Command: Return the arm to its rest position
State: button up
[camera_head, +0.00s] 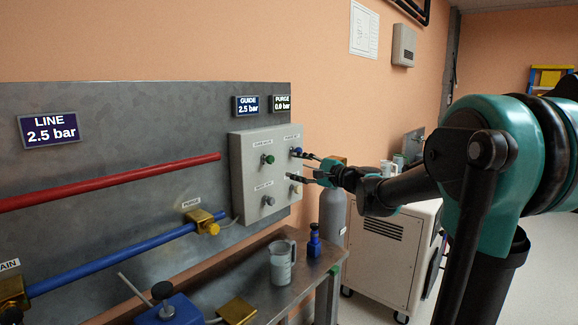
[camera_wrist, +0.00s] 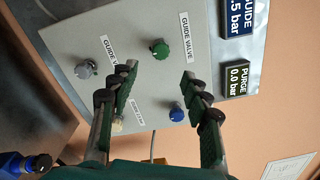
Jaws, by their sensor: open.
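My gripper (camera_head: 298,165) is open and empty in front of the right part of the grey control box (camera_head: 247,178). In the wrist view my two fingers (camera_wrist: 158,85) stand apart, with the blue knob (camera_wrist: 177,112) and the green knob (camera_wrist: 160,49) showing between them. A grey knob (camera_wrist: 85,69) lies left of the fingers, and a pale knob (camera_wrist: 118,124) is partly hidden by the left finger. I cannot tell whether a fingertip touches the box. My arm (camera_head: 410,185) reaches in from the right.
Displays read LINE (camera_head: 50,129) 2.5 bar, GUIDE (camera_head: 247,106) 2.5 bar and PURGE (camera_head: 282,103) 0.0 bar. Below the box, a clear jug (camera_head: 282,265) and a blue bottle (camera_head: 314,242) stand on the bench. A white wheeled cabinet (camera_head: 380,262) stands behind my arm.

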jog(key=shift+d, duration=0.1)
jog(key=s+d+f+n+g+h, duration=0.2)
jog(key=s+d+f+n+h, duration=0.15)
jog(key=s+f, duration=0.65)
jog(key=s+d+f+n+g+h, duration=0.25)
jog(key=s+f+n, duration=0.35)
jog(key=f, duration=0.7)
jog(key=s+d+f+n+g+h, duration=0.2)
jog(key=s+d+f+h, duration=0.6)
jog(key=s+d+f, duration=0.5)
jog(key=shift+s+d+f+n, duration=0.4)
jog(key=shift+s+n, duration=0.25)
jog(key=shift+s, duration=0.4)
